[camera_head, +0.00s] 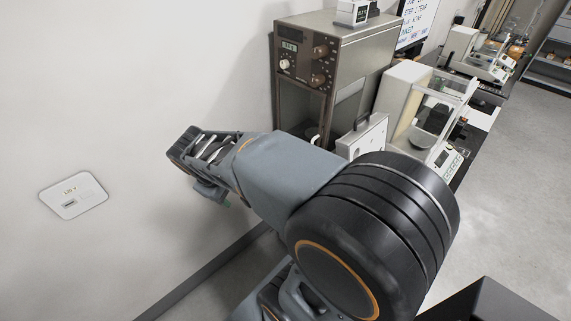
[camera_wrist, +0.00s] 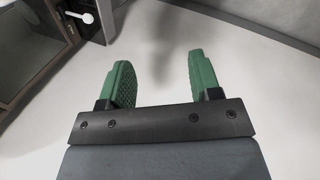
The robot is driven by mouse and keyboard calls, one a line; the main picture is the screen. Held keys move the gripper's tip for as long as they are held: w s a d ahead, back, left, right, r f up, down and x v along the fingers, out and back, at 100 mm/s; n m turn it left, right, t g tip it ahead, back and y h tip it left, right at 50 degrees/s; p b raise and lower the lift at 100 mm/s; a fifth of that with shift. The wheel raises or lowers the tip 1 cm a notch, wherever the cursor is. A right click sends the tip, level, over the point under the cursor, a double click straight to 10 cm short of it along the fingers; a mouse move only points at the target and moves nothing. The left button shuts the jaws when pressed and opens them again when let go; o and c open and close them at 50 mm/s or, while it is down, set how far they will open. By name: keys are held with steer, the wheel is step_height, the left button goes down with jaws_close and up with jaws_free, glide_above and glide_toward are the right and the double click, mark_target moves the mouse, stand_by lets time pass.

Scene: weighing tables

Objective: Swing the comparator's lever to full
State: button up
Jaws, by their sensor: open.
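The tall brown and beige cabinet (camera_head: 345,50), which looks like the comparator, stands against the wall in the head view. Its brown front has a small display, knobs and an open dark bay. A white, round-ended piece (camera_wrist: 87,17), possibly its lever, shows at the top left of the wrist view beside a dark cabinet edge. How far it is swung I cannot tell. My gripper (camera_wrist: 163,80) is open and empty, its green fingers wide apart, right of that piece and not touching it. In the head view my arm hides the cabinet's lower part and most of the gripper.
A balance with a glass shield (camera_head: 425,110) and a light case with a handle (camera_head: 363,137) stand right of the cabinet. More instruments (camera_head: 480,50) line the bench behind. A wall plate (camera_head: 74,194) is at left. The floor at right is clear.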

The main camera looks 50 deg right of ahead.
steer(key=w+d+f+n+g+h+b, duration=0.1)
steer(key=w+d+f+n+h+b, duration=0.1)
steer(key=w+d+f+n+h, duration=0.45)
steer(key=w+d+f+n+h+b, duration=0.2)
steer(key=w+d+f+n+h, duration=0.15)
steer(key=d+f, duration=0.5)
steer(key=w+d+f+n+g+h+b, duration=0.15)
steer(key=w+d+f+n+h, duration=0.35)
steer(key=f, duration=0.5)
steer(key=shift+n+y, duration=0.3)
steer(key=shift+n, duration=0.4)
steer(key=d, duration=0.4)
steer(key=s+d+p, duration=0.1)
steer(key=d, duration=0.4)
steer(key=d+p, duration=0.1)
steer(key=d, duration=0.4)
steer(key=shift+s+f, duration=0.15)
steer(key=shift+s, duration=0.05)
steer(key=shift+c, duration=0.5)
jaws_close()
steer(key=shift+a+t, duration=0.1)
steer(key=shift+t, duration=0.15)
